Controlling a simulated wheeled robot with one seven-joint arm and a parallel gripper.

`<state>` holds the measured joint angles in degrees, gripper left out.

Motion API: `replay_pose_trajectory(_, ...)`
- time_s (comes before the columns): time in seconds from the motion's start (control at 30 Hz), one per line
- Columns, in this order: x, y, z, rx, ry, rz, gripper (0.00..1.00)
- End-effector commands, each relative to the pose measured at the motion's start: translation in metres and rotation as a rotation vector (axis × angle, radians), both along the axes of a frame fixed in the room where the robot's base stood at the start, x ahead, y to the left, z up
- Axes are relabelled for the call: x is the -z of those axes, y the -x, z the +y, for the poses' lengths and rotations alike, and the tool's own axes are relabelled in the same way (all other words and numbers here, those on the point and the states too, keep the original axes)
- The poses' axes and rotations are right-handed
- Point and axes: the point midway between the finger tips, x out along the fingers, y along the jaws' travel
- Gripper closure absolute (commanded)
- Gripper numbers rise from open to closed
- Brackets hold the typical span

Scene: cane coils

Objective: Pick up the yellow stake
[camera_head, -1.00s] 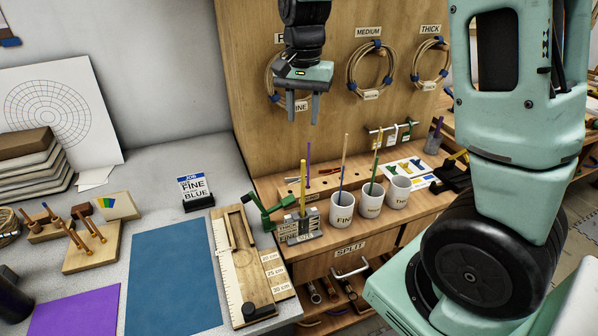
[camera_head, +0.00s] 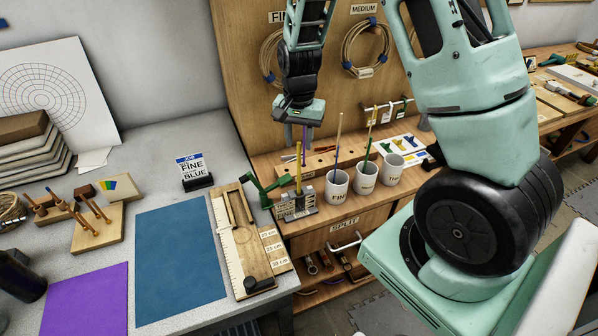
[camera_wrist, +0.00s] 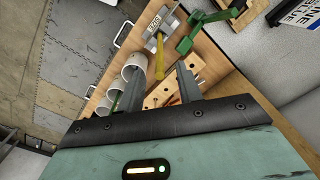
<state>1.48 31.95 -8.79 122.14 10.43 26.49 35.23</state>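The yellow stake (camera_head: 298,178) stands upright in a grey slotted block (camera_head: 307,207) on the wooden bench. In the wrist view the yellow stake (camera_wrist: 160,58) shows ahead of the fingers, between their lines, with the grey block (camera_wrist: 158,22) at its far end. My gripper (camera_head: 296,146) is above and behind the stake in the head view, pointing down and apart from it. The wrist view shows my gripper (camera_wrist: 162,80) open, its two fingers spread with nothing held.
A green clamp (camera_head: 268,189) stands just left of the block. Mugs holding stakes, including the nearest mug (camera_head: 337,184), stand to its right. A wooden rack (camera_head: 325,162) lies behind. Cane coils (camera_head: 368,50) hang on the panel.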

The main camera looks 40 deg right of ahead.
Motion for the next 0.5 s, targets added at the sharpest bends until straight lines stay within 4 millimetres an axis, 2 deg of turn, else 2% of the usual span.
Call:
replay_pose_trajectory(0.3,0.036,0.002,0.001,0.002,-0.001,0.006,0.65)
replay_pose_trajectory(0.5,0.046,0.001,0.001,0.001,-0.001,0.002,0.65)
